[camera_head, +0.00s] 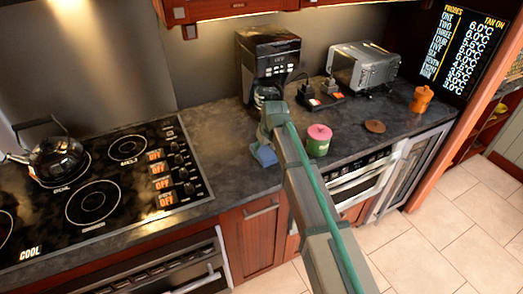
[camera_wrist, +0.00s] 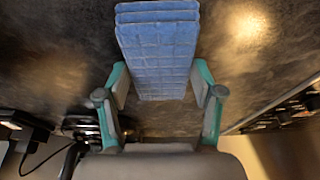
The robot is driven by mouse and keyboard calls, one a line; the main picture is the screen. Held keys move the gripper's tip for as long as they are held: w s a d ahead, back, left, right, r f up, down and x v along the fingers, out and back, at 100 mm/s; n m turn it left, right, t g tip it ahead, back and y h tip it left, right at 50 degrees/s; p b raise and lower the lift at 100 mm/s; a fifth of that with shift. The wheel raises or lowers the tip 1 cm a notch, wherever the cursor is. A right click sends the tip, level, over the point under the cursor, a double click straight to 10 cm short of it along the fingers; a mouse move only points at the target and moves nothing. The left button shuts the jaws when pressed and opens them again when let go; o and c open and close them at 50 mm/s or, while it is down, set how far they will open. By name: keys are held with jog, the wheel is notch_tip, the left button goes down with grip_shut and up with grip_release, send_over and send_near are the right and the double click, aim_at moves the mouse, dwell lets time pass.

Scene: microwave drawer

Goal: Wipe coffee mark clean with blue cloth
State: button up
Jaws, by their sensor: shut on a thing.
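The blue cloth (camera_wrist: 160,52) is a folded, quilted pad held between the two fingers of my gripper (camera_wrist: 158,95) in the wrist view. In the head view, the cloth (camera_head: 264,155) shows as a small blue patch at the end of my arm, low at the dark counter (camera_head: 232,158). My gripper (camera_head: 268,135) is mostly hidden behind my own arm there. Whether the cloth touches the counter is hard to tell. I cannot make out a distinct coffee mark; the counter in the wrist view has mottled brownish tones.
A coffee maker (camera_head: 268,65) stands just behind the gripper. A pink-lidded green pot (camera_head: 318,140), brown disc (camera_head: 375,126), toaster oven (camera_head: 363,66) and orange jar (camera_head: 422,99) are to the right. The cooktop (camera_head: 100,180) with a kettle (camera_head: 55,157) is to the left.

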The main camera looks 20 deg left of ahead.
jog(key=shift+w+d, duration=2.75)
jog(key=shift+d, duration=0.1)
jog(key=shift+s+a, duration=3.75)
jog(key=shift+a, duration=0.05)
jog(key=shift+w+d, duration=3.75)
jog(key=shift+d, duration=0.05)
jog(key=shift+s+a, duration=1.75)
